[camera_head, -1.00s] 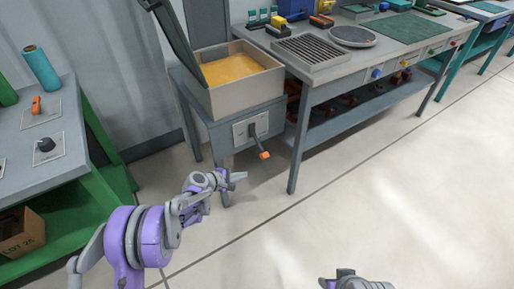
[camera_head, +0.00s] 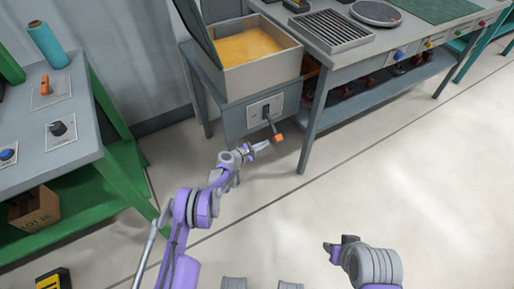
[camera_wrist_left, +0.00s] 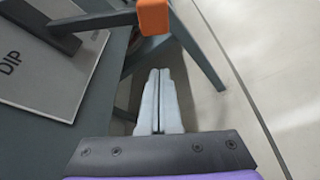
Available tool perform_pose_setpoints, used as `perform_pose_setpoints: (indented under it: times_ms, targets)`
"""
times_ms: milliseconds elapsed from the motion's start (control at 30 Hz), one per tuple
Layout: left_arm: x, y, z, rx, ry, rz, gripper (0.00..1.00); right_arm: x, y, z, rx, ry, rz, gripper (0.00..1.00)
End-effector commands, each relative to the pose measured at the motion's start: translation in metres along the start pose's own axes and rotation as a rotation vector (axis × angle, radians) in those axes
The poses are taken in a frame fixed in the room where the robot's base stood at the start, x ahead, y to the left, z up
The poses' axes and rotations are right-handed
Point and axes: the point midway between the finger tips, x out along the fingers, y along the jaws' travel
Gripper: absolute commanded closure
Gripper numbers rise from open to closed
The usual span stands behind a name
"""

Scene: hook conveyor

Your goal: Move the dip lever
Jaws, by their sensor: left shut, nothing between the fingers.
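The dip lever (camera_head: 270,122) is a dark arm with an orange tip (camera_head: 278,138), on a pale plate on the front of the dip tank's stand. In the left wrist view the orange tip (camera_wrist_left: 154,16) hangs just beyond my fingertips, and the plate reads DIP (camera_wrist_left: 10,62). My left gripper (camera_head: 266,145) is shut and empty, just below and left of the orange tip; it also shows in the left wrist view (camera_wrist_left: 159,78). I see a small gap between fingers and tip in that view. My right gripper (camera_head: 330,246) is low at the right, apart from everything; its fingers are unclear.
The dip tank (camera_head: 262,72) holds orange liquid, with its lid raised at left. A grey workbench (camera_head: 350,58) stands to the right, its leg close beside the lever. A green-framed bench (camera_head: 92,140) stands at left.

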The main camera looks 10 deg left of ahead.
Motion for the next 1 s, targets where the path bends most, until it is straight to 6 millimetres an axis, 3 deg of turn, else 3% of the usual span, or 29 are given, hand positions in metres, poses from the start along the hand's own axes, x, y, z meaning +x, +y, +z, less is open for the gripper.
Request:
perform_pose_setpoints:
  times_ms: [133,200,300,533,1000]
  targets:
    - [0.032,-0.002,0.001,0.000,-0.001,-0.002,1.00,0.006,0.000,0.002,0.000,-0.002,0.000,0.53]
    - [0.023,0.003,0.016,0.003,-0.001,0.000,1.00,-0.013,0.000,-0.005,0.000,0.005,0.000,0.53]
    - [0.019,0.003,0.026,0.003,-0.001,0.000,1.00,-0.024,0.000,-0.010,0.000,0.009,0.000,0.53]
    - [0.014,0.000,0.037,0.002,0.001,-0.001,1.00,-0.022,0.000,-0.009,0.000,0.008,0.000,0.53]
    - [0.013,-0.001,0.039,-0.007,0.000,-0.004,1.00,-0.021,0.000,-0.009,0.000,0.008,0.000,0.53]
